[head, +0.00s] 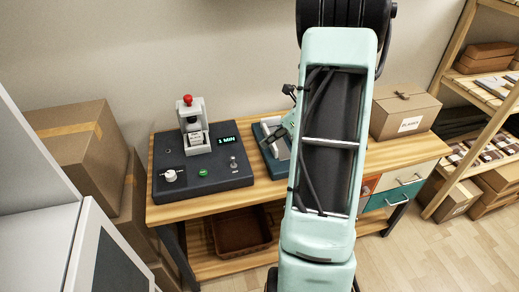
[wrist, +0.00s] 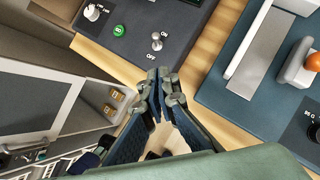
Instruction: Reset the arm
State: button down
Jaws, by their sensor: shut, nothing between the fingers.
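My gripper (wrist: 161,80) shows in the wrist view with its dark fingers closed together and nothing between them. It hangs over the table's front edge, between the dark control box (wrist: 185,40) and the blue-grey device (wrist: 215,85), apart from both. In the head view my pale green arm (head: 325,240) fills the centre and hides most of the gripper. The control box (head: 235,180) also shows there at left, carrying a press (head: 196,138) with a red top, a display reading "1 MIN", a white knob (head: 171,176), a green button (head: 203,172) and a toggle switch (head: 233,163).
The wooden table (head: 185,213) has a brown basket (head: 240,235) on its lower shelf. A cardboard box (head: 405,115) stands at its right end, above drawers (head: 395,197). Boxes (head: 85,145) stand at left, shelving (head: 455,90) at right. Open floor lies at front right.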

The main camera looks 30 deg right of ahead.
jog(key=shift+s+d+r, duration=0.15)
jog(key=shift+r, duration=0.2)
dwell(0.3)
